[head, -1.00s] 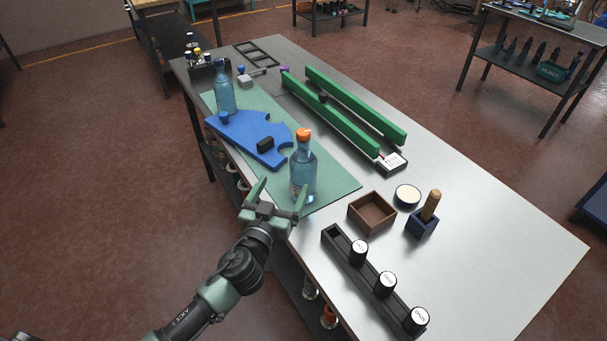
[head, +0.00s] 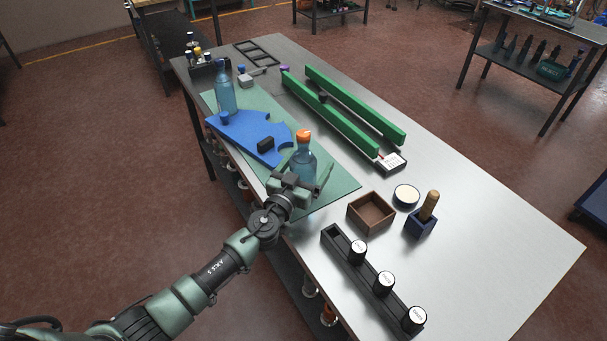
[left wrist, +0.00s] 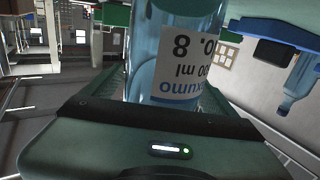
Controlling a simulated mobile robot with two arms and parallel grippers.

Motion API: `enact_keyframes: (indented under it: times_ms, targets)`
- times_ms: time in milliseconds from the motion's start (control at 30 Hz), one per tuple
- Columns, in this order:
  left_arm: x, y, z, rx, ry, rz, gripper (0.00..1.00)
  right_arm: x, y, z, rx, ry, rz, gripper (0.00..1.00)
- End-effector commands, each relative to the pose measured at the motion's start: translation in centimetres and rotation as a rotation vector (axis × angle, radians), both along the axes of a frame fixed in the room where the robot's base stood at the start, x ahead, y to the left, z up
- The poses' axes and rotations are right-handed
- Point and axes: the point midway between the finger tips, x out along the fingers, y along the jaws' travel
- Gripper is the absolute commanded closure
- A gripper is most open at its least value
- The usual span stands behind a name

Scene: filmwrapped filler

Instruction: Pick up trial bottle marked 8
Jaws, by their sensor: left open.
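The trial bottle marked 8 (head: 303,166) is clear blue with an orange cap and stands upright on the green mat (head: 340,186). In the left wrist view the bottle (left wrist: 172,45) is close up, with a white label whose 8 shows upside down. My left gripper (head: 306,176) is open at the bottle, with a finger on either side of it. The gripper body hides the bottle's lower part in the head view. I cannot tell whether the fingers touch the glass. My right gripper is not in view.
A blue template (head: 245,133) with a black block lies left of the bottle, and another blue bottle (head: 225,95) stands beyond it. Green rails (head: 355,108) lie behind. A brown box (head: 371,213) and a black rack (head: 345,262) with white-topped containers stand to the right.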

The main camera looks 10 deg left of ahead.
Motion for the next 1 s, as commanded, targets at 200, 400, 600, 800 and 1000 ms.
enact_keyframes:
  times_ms: [200, 400, 600, 800, 1000]
  targets:
    - [0.0, 0.0, 0.0, 0.0, 0.0, 0.0, 0.34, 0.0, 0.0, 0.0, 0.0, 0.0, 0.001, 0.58]
    - [-0.1, 0.0, 0.0, 0.0, 0.0, 0.001, 0.9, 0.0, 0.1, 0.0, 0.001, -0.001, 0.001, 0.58]
    - [0.0, 0.0, 0.2, -0.001, -0.004, 0.001, 1.0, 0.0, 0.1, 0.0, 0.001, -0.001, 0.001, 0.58]
    - [0.0, 0.0, 0.6, -0.001, -0.004, 0.001, 1.0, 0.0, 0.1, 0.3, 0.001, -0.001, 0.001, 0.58]
    - [0.0, 0.1, 2.7, -0.002, -0.005, 0.001, 1.0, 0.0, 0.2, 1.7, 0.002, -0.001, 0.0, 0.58]
